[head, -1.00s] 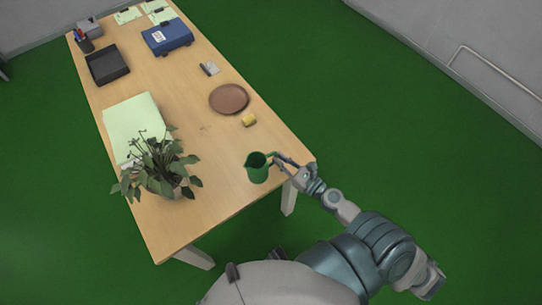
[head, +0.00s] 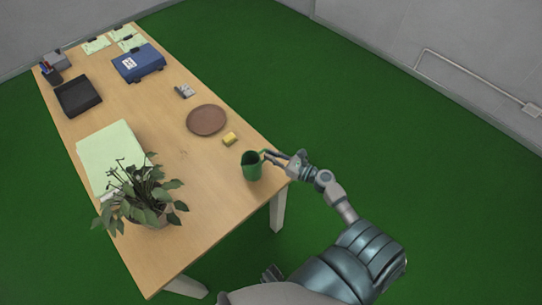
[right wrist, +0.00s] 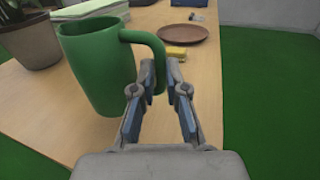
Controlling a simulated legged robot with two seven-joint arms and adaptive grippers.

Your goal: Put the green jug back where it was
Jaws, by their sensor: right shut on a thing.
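The green jug (head: 251,167) is upright at the right edge area of the wooden table, with its open mouth showing in the head view. My right gripper (head: 272,157) reaches in from the right and is shut on the jug's handle. In the right wrist view the jug (right wrist: 97,75) fills the left side, and its handle lies at the fingers of my right gripper (right wrist: 162,88). I cannot tell whether the jug's base touches the table. My left gripper is not in view.
On the table (head: 215,190) a yellow sponge (head: 230,138) and a brown plate (head: 207,120) lie beyond the jug. A potted plant (head: 143,198) stands to the left by pale green paper (head: 110,150). A blue case (head: 138,62) and black tray (head: 78,97) are farther back.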

